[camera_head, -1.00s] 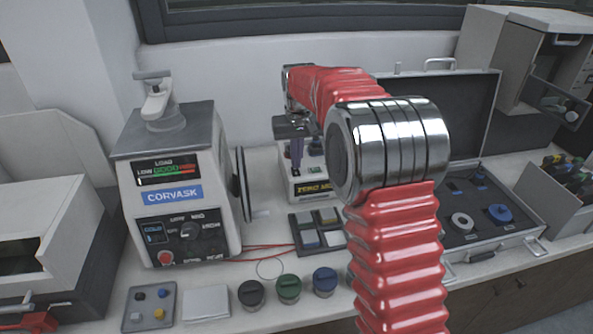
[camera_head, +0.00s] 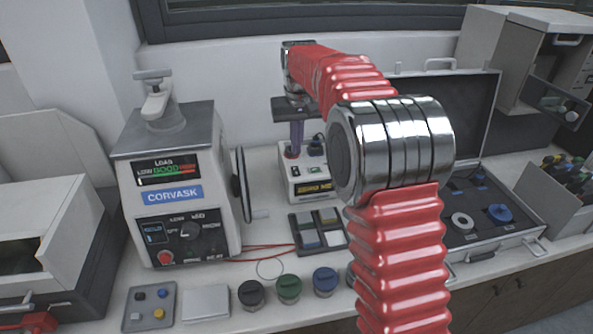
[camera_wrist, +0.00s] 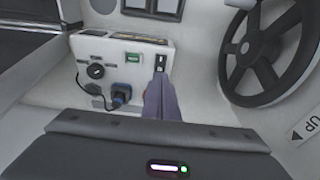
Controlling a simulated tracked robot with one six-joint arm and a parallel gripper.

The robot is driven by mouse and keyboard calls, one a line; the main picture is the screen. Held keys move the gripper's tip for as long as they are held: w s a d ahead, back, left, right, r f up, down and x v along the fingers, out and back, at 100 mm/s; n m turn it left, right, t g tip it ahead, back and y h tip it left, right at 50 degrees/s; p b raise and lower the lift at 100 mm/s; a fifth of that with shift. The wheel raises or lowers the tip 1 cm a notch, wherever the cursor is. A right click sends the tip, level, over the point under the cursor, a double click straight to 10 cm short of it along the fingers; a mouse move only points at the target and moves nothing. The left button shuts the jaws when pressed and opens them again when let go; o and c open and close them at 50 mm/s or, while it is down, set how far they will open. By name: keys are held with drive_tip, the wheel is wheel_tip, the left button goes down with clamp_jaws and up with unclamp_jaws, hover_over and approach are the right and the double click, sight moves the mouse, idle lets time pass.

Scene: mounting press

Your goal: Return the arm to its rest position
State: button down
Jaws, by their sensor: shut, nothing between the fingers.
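My arm rises in front of the body camera as red ribbed sleeves with a silver joint, and bends away toward the back wall. I cannot tell whether the fingertips touch the box.
The CORVASK press (camera_head: 175,190) with its handwheel (camera_head: 243,184) stands left of my gripper. A compartment tray (camera_head: 318,229) lies below it. Several coloured round pots (camera_head: 289,289) line the front edge. An open case (camera_head: 490,240) is at right. Red wires cross the bench.

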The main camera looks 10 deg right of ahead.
idle(0.4)
drive_tip(key=f, duration=0.1)
drive_tip(key=s+f, duration=0.1)
drive_tip(key=f, duration=0.1)
drive_tip(key=shift+s+f, duration=0.1)
drive_tip(key=shift+f, duration=0.1)
drive_tip(key=s+r+t, duration=0.2)
drive_tip(key=s, duration=1.7)
drive_tip(key=s+r+t, duration=0.1)
drive_tip(key=s+r, duration=0.2)
drive_tip(key=s, duration=1.6)
drive_tip(key=shift+d+t, duration=0.15)
drive_tip(key=shift+t, duration=0.25)
